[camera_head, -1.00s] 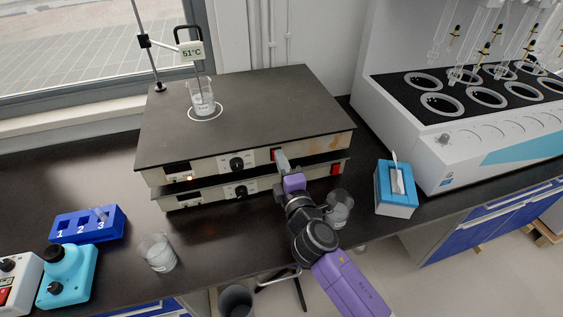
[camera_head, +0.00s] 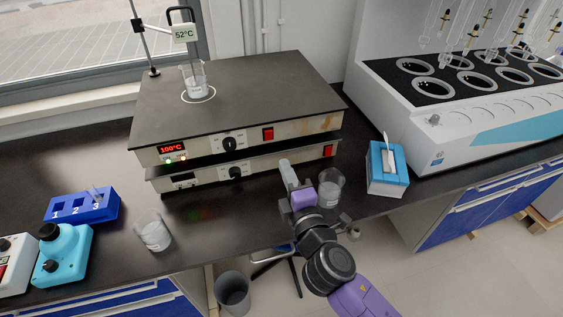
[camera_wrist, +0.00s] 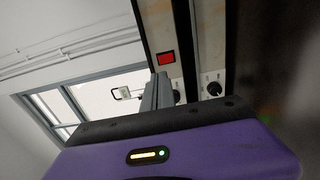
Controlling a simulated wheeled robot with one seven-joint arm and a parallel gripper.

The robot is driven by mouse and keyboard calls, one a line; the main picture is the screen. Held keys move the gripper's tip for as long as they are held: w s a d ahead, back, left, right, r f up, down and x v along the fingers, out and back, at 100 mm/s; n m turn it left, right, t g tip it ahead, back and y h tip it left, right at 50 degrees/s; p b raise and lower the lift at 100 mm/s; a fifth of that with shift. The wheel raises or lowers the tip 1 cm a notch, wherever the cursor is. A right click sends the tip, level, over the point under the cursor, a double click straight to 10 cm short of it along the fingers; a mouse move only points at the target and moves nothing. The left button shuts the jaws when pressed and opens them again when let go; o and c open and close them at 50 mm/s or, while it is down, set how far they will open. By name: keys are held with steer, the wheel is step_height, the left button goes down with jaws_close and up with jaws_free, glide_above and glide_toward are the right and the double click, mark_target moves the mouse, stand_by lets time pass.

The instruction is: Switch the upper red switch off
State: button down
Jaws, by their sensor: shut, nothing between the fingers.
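The upper red switch (camera_head: 268,134) is at the right of the upper hot plate's front panel, and it also shows in the wrist view (camera_wrist: 166,58). That plate's red display (camera_head: 172,149) reads 100°C, with small lights lit below it. The lower red switch (camera_head: 328,151) is on the lower plate's panel, further right. My gripper (camera_head: 287,168) is shut and empty, in front of the lower plate and apart from both switches. In the wrist view its fingers (camera_wrist: 157,90) show below the red switch.
A beaker (camera_head: 330,187) stands close to the right of my gripper. A blue tissue box (camera_head: 386,180) is further right. A beaker (camera_head: 194,80) with a probe stands on the upper plate (camera_head: 255,95). Another beaker (camera_head: 152,232) is front left. The bench between is clear.

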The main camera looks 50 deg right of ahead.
steer(key=shift+v, duration=1.05)
steer(key=b, duration=0.3)
steer(key=f+b, duration=0.1)
steer(key=b, duration=0.2)
steer(key=f+t+b, duration=0.1)
steer(key=b, duration=0.2)
steer(key=shift+a+f+h, duration=0.2)
steer(key=shift+a+h, duration=0.05)
steer(key=shift+h, duration=0.05)
